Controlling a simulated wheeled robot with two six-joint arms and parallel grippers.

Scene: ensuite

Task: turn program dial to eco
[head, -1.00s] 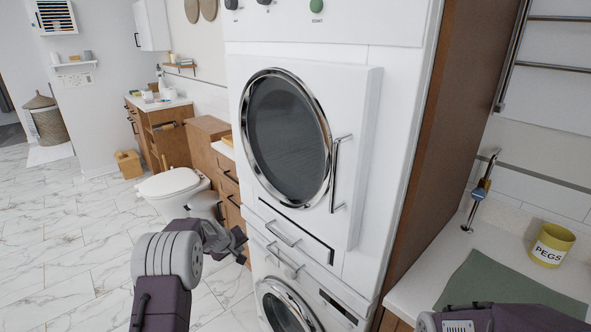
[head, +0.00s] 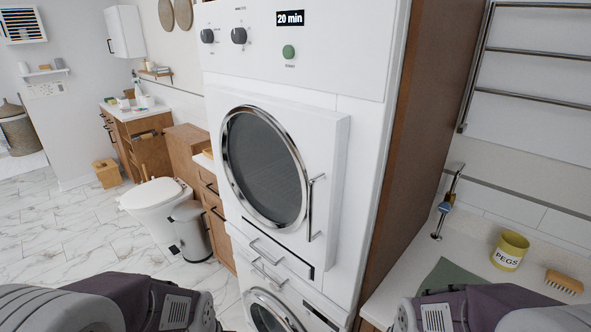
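The upper machine (head: 350,75) of a white stacked pair stands ahead, with its round-windowed door (head: 264,168) shut. Its control panel carries two dark knobs, a left one (head: 207,36) and a right one (head: 239,36), a green start button (head: 288,51) and a display (head: 290,18) reading "20 min". The knob labels are too small to read, so I cannot tell which is the program dial. Both my arms show at the bottom edge, below the panel. Neither gripper's fingers are in the frame.
A second machine (head: 268,312) sits below. To the right, a counter (head: 400,300) holds a yellow "PEGS" pot (head: 510,251), a brush (head: 563,281) and a green mat (head: 452,277). A toilet (head: 155,195) and bin (head: 190,232) stand left. Floor at left is clear.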

